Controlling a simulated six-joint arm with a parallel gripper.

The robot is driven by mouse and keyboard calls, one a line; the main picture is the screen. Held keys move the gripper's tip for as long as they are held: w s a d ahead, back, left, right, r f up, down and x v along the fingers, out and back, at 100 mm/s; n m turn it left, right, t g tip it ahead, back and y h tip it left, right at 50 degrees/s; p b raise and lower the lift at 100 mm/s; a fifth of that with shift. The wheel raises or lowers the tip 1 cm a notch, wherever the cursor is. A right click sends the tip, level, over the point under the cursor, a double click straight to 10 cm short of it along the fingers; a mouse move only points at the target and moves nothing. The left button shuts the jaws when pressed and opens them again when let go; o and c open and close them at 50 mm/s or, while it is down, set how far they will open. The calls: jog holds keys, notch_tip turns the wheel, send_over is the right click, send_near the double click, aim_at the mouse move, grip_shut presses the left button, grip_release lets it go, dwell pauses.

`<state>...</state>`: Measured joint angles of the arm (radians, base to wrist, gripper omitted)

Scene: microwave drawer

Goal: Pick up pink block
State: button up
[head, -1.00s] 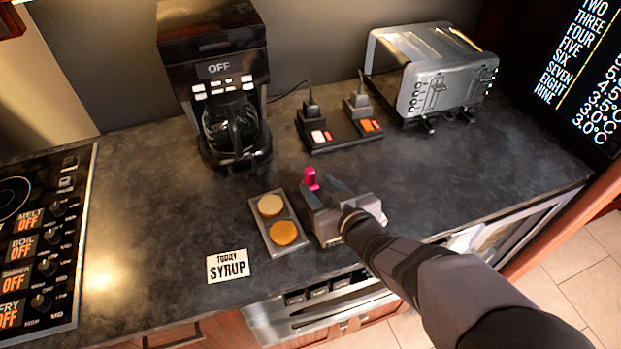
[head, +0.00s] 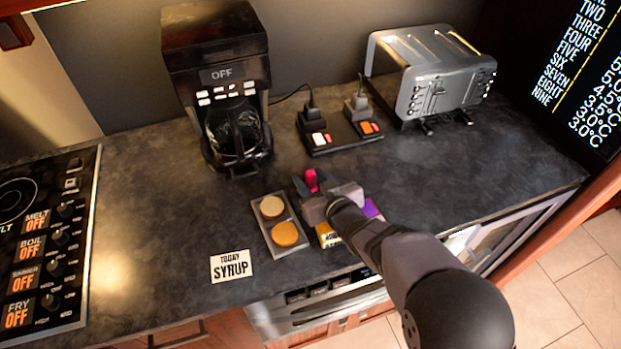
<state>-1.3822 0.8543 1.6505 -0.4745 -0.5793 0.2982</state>
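The pink block (head: 311,180) stands upright on the dark counter, in the middle of the head view. Its lower part is hidden by my gripper. My gripper (head: 312,182) is low over the counter. Its two fingers point away toward the coffee maker, one on each side of the pink block. The fingers look spread, with the block between them; whether they touch it is hard to see.
A yellow block (head: 328,235) and a purple block (head: 372,209) show beside my arm. A tray with two round patties (head: 284,234) lies close left. The coffee maker (head: 216,80), switch board (head: 340,138) and toaster (head: 430,75) stand behind. The counter's right side is clear.

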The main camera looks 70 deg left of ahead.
aim_at(310, 172)
jog(key=shift+a, duration=0.15)
grip_shut()
jog(key=shift+r, duration=0.1)
notch_tip(310, 172, up, 9)
jog(key=shift+f+b, duration=0.1)
jog(key=shift+b, duration=0.3)
jog(key=shift+r, duration=0.55)
